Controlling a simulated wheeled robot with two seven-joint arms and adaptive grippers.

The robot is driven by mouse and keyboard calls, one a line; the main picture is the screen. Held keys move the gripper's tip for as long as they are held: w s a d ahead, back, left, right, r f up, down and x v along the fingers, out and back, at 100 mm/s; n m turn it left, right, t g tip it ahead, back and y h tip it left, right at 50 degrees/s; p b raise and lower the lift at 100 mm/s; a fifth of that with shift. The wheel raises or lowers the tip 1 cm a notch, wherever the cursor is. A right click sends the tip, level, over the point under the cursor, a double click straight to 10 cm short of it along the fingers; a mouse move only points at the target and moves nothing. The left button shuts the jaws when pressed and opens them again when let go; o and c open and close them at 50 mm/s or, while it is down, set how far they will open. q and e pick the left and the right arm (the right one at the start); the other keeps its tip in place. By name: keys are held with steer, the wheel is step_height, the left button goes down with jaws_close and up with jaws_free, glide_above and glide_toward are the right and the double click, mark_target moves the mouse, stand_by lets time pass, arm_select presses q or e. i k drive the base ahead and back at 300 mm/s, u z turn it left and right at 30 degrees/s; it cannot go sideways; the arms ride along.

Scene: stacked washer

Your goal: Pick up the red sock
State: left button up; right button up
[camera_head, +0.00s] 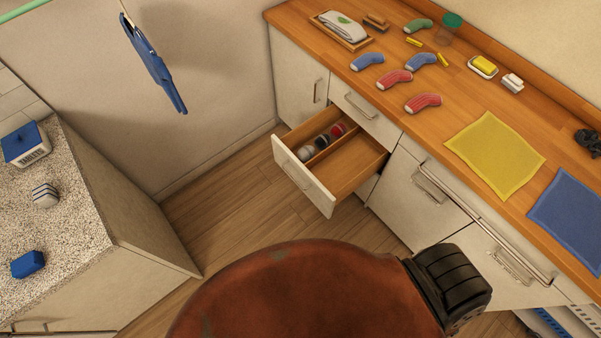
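Two red socks lie on the wooden countertop (450,105). One red sock (395,79) lies just below the blue socks, and the other red sock (423,103) lies nearer the yellow cloth. Both are bent, with pale markings at their ends. Neither of my grippers shows in the head view. A rust-coloured rounded part with a black piece at its right fills the bottom middle and hides the floor there.
Blue socks (367,62) (421,61) and a green sock (417,26) lie near the red ones. An open drawer (345,172) with rolled socks juts out below the counter. A yellow cloth (495,153) and blue cloth (568,215) lie to the right.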

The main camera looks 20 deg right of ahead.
mark_target(422, 100)
steer(key=z, duration=3.5)
steer(key=i, duration=1.15)
steer(key=u, duration=2.65)
